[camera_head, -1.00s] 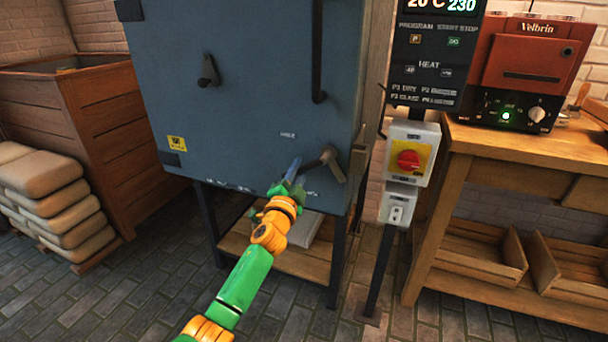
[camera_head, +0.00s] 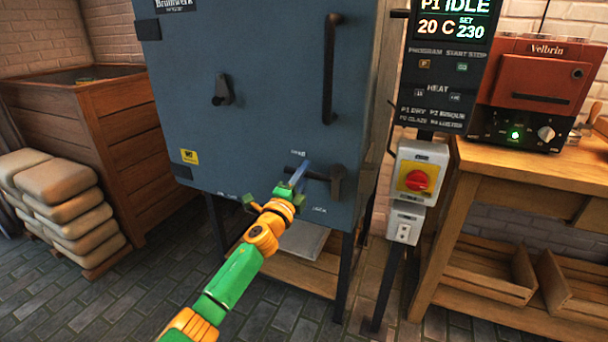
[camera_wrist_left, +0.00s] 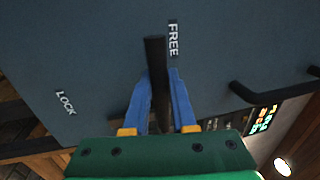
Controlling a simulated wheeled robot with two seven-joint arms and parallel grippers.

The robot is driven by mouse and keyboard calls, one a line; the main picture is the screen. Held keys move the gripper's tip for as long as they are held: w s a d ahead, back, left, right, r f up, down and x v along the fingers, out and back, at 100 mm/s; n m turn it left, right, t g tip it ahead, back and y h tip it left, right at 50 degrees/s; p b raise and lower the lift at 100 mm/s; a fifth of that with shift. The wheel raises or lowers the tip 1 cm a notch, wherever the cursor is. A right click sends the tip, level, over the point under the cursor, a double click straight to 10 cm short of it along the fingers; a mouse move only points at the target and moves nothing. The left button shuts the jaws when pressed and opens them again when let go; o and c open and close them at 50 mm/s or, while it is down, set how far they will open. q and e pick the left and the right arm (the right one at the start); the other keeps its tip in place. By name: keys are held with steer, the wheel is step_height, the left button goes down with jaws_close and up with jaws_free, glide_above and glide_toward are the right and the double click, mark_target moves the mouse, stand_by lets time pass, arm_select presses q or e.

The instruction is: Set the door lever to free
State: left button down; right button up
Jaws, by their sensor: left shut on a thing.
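The door lever (camera_head: 318,176) is a dark handle low on the right of the blue-grey kiln door (camera_head: 260,95). It points left from its pivot, close to level. My left gripper (camera_head: 298,174) is shut on the lever, with its blue fingers on the free end. In the left wrist view the lever (camera_wrist_left: 154,60) runs between the fingers of the gripper (camera_wrist_left: 160,78). Its tip is just beside the FREE label (camera_wrist_left: 173,38). The LOCK label (camera_wrist_left: 66,102) is well apart from it. My right gripper is not in view.
A switch box with a red knob (camera_head: 417,180) stands on a post right of the kiln. A long door handle (camera_head: 329,70) is above the lever. A wooden bench (camera_head: 520,165) is at right; stacked sacks (camera_head: 65,205) and a wooden bin are at left.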

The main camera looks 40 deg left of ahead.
arm_select(q)
steer(key=shift+r, duration=0.1)
stand_by(0.3)
steer(key=c, duration=0.7)
jaws_free()
steer(key=shift+c, duration=0.2)
steer(key=v, duration=0.7)
